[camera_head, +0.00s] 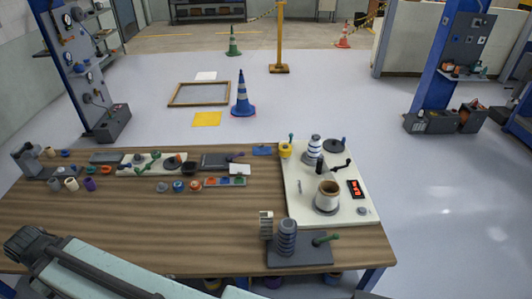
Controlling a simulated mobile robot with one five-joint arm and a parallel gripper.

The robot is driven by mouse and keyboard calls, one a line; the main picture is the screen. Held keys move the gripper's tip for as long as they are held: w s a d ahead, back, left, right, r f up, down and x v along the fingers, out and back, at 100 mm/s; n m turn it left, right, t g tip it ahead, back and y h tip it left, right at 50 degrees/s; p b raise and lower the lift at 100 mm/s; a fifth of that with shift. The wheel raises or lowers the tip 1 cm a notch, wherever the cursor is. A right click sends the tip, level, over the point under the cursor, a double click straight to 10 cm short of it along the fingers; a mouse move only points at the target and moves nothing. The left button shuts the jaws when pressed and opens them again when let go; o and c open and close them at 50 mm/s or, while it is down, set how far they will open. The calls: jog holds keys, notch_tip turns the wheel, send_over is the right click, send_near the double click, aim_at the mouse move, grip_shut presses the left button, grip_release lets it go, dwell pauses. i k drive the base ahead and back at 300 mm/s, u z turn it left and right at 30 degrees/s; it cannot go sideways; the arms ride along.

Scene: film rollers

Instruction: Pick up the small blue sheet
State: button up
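A small flat blue piece (262,151), which looks like the blue sheet, lies near the far edge of the wooden table (190,222). It is just left of the far-left corner of the white board (347,209), beside a small yellow round part (285,150). It is too small to tell its thickness. A small white sheet (240,169) lies a little nearer and to its left. My gripper cannot be made out in this view.
The white board carries a striped roller (314,149), a cream pot (327,195) and a red display (355,188). A grey base with a ribbed cylinder (287,237) stands in front. Several small parts crowd the table's far left.

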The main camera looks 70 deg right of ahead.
aim_at(261, 151)
jog(key=z, duration=3.55)
jog(key=k, duration=1.05)
jog(key=u, duration=0.9)
jog(key=i, duration=1)
jog(key=u, duration=0.1)
